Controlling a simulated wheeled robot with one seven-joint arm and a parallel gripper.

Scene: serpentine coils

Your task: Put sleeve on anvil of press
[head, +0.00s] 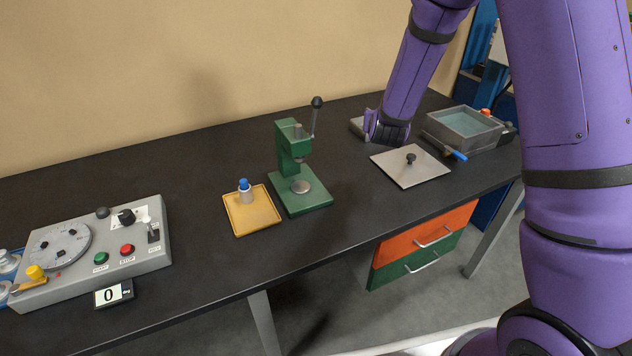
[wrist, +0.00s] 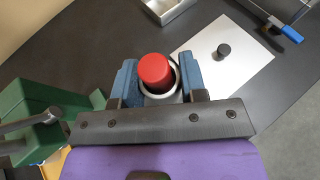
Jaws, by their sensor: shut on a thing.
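In the wrist view the two blue fingers of my gripper (wrist: 160,84) are shut on a pale metal sleeve (wrist: 174,97) with a round red top (wrist: 154,70). In the head view my gripper (head: 388,130) is at the back of the table, right of the press; the held sleeve is hidden there. The green press (head: 290,150) stands mid-table with its lever up. Its round grey anvil (head: 300,186) is bare. The press also shows at the left of the wrist view (wrist: 30,120).
A yellow tray (head: 262,222) left of the press holds a pale piece with a blue top (head: 245,190). A metal plate with a black knob (head: 405,176) and a grey basin (head: 440,119) lie right. A control box (head: 80,285) stands left. Bare table lies between press and plate.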

